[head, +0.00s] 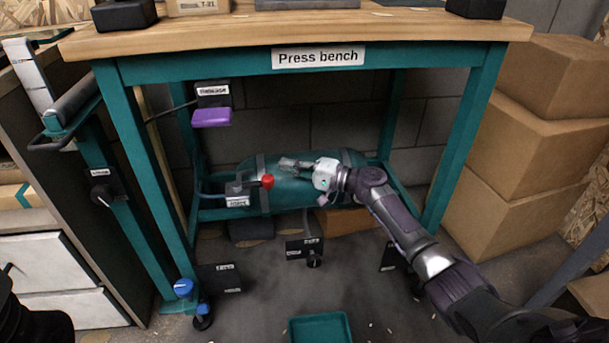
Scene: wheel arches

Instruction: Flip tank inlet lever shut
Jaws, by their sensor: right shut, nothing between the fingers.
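The teal tank (310,195) lies on its side on the low shelf under the bench. A lever with a red knob (267,181) sticks out to the right from this block, in front of the tank. My right gripper (284,163) is shut and empty. It reaches in from the right over the tank, pointing left, with its fingertips just above and right of the red knob, seemingly apart from it. My left gripper is not in view.
The press bench (430,30) has a wooden top above and teal legs at both sides. A purple paddle (211,117) hangs under it at left. Small labelled dark boxes (304,246) stand in front, with a teal tray (320,328) on the floor. Cardboard boxes (530,150) are stacked at right.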

